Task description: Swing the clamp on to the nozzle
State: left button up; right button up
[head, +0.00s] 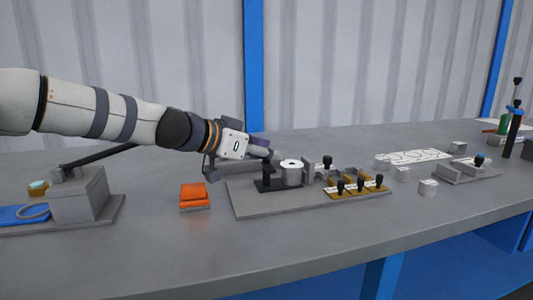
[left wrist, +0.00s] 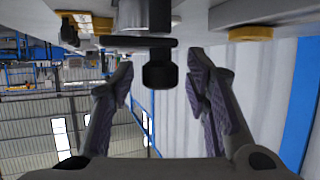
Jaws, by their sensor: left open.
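A white-topped grey cylinder (head: 291,173), which looks like the shell with its nozzle, stands on a grey base plate (head: 280,205). A dark bracket (head: 265,184) sits at its left side. Black-knobbed clamps (head: 360,185) stand on brass-coloured pads at the right of the plate, and one more black knob (head: 327,161) rises behind them. My left gripper (head: 268,154) reaches in from the left above the back of the plate. In the left wrist view its fingers (left wrist: 160,90) are open, with a black knob (left wrist: 160,75) on a dark bar between them, apparently untouched. Which clamp this is, I cannot tell.
An orange block (head: 194,196) lies left of the plate. A grey block fixture (head: 80,195) with a blue item stands further left. Small grey blocks (head: 428,187) and a white patterned sheet (head: 413,158) lie to the right. The table front is clear.

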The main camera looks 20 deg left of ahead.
pick_arm(q)
grip_shut()
